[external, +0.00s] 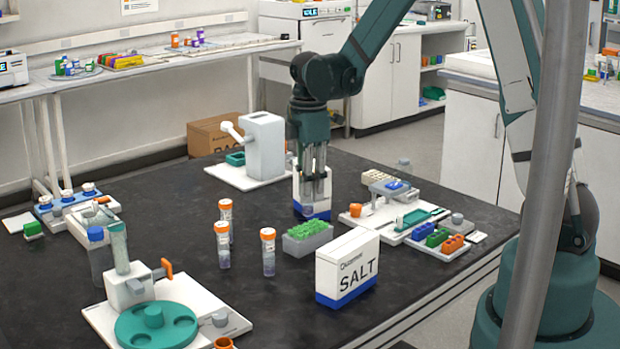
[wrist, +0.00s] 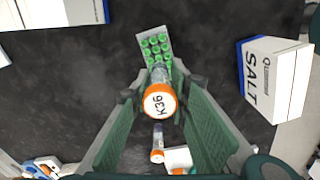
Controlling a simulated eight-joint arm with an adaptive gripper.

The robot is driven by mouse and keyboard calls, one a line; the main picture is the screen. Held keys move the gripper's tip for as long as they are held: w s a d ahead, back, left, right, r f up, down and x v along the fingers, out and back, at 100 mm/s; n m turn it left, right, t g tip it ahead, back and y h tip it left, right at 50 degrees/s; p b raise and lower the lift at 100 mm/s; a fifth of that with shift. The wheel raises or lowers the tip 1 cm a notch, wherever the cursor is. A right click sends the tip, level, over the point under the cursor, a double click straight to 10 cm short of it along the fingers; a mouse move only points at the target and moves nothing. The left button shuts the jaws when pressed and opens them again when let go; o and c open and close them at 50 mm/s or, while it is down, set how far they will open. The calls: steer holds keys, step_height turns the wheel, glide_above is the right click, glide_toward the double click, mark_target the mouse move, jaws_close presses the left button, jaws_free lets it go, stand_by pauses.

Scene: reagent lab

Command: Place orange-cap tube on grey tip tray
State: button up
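My gripper (external: 315,200) points down over the table, between the grey tip tray and a white-and-blue box behind. In the wrist view my gripper (wrist: 160,90) is shut on an orange-cap tube (wrist: 159,101) marked K36, which hangs upright, cap toward the camera. Its cap is hard to make out in the external view. The grey tip tray (external: 318,243), filled with green tips, is on the table; in the wrist view it shows just past the tube's lower end. Three other orange-cap tubes (external: 225,222), (external: 222,246), (external: 268,254) stand left of the tray.
A SALT box (external: 347,268) stands close right of the tray; it also shows in the wrist view (wrist: 272,78). The white-and-blue box (external: 298,190) stands behind my gripper. A centrifuge (external: 155,325) is at front left. Boards with coloured racks (external: 437,238) lie at the right.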

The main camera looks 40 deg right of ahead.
mark_target(308, 205)
steer(key=shift+f, duration=0.15)
steer(key=shift+f, duration=2.05)
steer(key=shift+f+b, duration=0.2)
steer(key=shift+b, duration=0.1)
steer(key=o, duration=0.7)
steer(key=shift+c, duration=0.2)
steer(key=shift+r, duration=0.3)
steer(key=shift+r+p, duration=0.5)
steer(key=shift+r, duration=5.45)
steer(key=shift+s+r, duration=0.1)
